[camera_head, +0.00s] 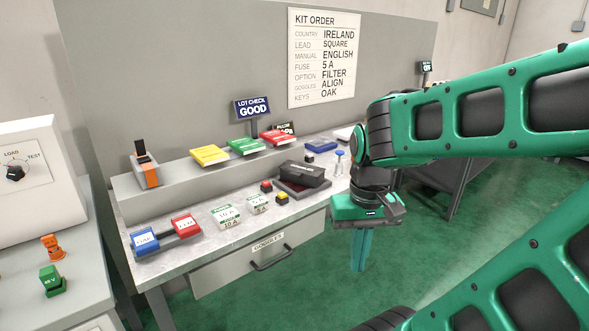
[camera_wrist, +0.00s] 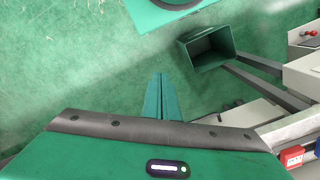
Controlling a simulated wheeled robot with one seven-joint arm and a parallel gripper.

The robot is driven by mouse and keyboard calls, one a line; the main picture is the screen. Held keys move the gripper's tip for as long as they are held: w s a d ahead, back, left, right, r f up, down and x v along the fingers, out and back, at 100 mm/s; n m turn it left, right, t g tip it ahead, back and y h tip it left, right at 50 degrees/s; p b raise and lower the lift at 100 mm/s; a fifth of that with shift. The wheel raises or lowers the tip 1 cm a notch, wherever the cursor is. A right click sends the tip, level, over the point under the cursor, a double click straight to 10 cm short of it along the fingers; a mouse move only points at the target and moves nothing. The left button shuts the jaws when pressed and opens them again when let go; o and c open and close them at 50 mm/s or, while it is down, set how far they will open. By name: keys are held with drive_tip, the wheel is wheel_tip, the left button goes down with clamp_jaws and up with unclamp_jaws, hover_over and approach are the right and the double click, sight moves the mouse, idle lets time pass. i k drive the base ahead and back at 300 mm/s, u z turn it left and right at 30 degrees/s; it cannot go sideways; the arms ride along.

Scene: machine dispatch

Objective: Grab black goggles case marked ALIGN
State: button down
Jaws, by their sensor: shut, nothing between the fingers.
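I do not see a case on which the word ALIGN can be read. A drawer labelled GOGGLES (camera_head: 230,265) with a dark handle (camera_head: 272,260) is under the bench's front edge; it looks shut, so its inside is hidden. A black box (camera_head: 301,174) lies on a dark base on the bench; any mark on it is too small to read. My gripper (camera_head: 361,262) is shut and empty, pointing down over the green floor, to the right of the drawer. In the wrist view its closed fingers (camera_wrist: 158,88) show above the floor.
The bench (camera_head: 210,250) carries red and blue blocks (camera_head: 165,235), white-green cards (camera_head: 226,215) and small buttons. A KIT ORDER sheet (camera_head: 323,58) lists goggles ALIGN. A green bin (camera_wrist: 208,48) stands on the floor.

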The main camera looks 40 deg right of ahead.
sight(311, 182)
drive_tip(key=u, duration=1.5)
drive_tip(key=k, duration=0.5)
drive_tip(key=z, duration=1.5)
